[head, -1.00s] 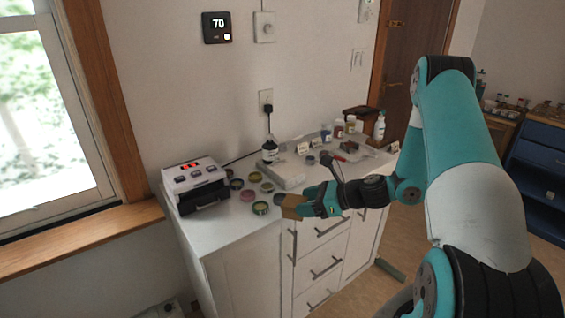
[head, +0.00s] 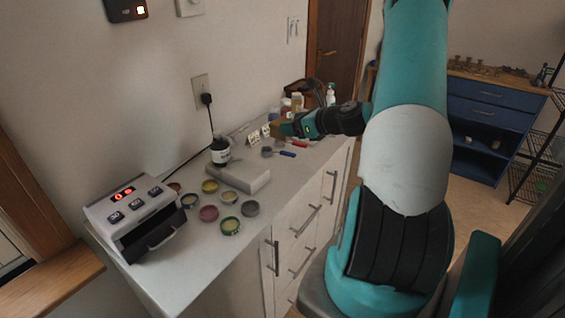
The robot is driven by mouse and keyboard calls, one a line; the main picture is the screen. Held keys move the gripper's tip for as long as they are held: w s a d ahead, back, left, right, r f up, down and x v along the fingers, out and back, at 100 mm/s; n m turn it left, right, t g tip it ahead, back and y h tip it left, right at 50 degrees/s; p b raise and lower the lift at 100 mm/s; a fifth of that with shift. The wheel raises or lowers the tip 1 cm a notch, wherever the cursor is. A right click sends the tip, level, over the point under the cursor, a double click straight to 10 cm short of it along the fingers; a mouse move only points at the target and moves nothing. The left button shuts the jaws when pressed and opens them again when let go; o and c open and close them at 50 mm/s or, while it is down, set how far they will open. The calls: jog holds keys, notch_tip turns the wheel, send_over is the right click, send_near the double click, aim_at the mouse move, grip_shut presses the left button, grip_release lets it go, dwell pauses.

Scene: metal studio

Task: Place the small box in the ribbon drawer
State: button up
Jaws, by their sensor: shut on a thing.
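My gripper (head: 287,128) is shut on the small box (head: 276,129), a brown block at its tip. It holds the box above the far part of the white cabinet's top (head: 150,211), close to small label cards. The exact height of the box above the top is hard to tell. The white cabinet has several drawers (head: 299,226) with dark bar handles on its front, and the ones in view look shut. I cannot tell which one is the ribbon drawer.
A blue cabinet (head: 487,125) and a black wire rack (head: 540,150) stand at the right.

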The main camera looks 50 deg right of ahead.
jog(key=f, duration=0.6)
jog(key=a+f, duration=0.1)
jog(key=f, duration=0.2)
jog(key=shift+w+f, duration=0.3)
jog(key=shift+f, duration=2.2)
jog(key=shift+f, duration=0.2)
jog(key=o, duration=1.2)
jog(key=shift+d+r, duration=0.1)
jog(key=shift+r, duration=0.1)
